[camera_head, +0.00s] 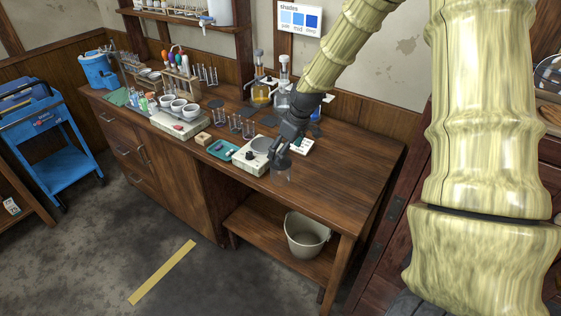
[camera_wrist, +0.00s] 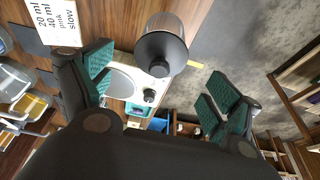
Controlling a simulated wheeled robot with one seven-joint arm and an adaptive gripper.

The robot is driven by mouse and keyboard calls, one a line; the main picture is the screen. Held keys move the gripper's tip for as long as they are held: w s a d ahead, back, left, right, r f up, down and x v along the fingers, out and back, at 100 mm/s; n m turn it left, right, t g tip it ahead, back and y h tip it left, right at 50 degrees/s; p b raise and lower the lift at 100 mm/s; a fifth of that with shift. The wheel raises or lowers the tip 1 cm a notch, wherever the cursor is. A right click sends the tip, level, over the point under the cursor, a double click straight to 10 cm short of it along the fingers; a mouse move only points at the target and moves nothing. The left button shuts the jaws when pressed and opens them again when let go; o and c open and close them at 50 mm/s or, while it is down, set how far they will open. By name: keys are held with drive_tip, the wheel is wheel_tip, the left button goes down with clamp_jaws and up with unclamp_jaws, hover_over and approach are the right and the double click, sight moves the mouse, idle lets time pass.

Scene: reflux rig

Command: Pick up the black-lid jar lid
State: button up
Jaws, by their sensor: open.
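The black-lid jar (camera_head: 281,173) stands near the front edge of the wooden bench, a clear jar with its dark lid (camera_head: 282,159) on top. In the wrist view the round black lid (camera_wrist: 160,54) shows between the spread fingers, toward the top, with the clear jar body (camera_wrist: 163,23) beyond it. My gripper (camera_head: 287,147) is above and close to the jar in the head view. It is open, with the green-padded fingers (camera_wrist: 158,78) wide apart and nothing held. I cannot tell the exact gap to the lid.
A white stirrer device (camera_head: 250,158) stands just left of the jar. A teal tray (camera_head: 222,149) lies farther left. A printed card (camera_head: 301,146) lies behind the jar. Flasks (camera_head: 261,92) stand at the back. The bench's right part (camera_head: 350,165) is clear.

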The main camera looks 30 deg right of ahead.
drive_tip(key=shift+w+p+x, duration=0.2)
drive_tip(key=shift+p+x, duration=0.4)
drive_tip(key=shift+x, duration=0.45)
drive_tip(key=shift+p+x, duration=0.3)
drive_tip(key=shift+x, duration=0.8)
drive_tip(key=shift+a, duration=0.1)
drive_tip(key=c, duration=1.1)
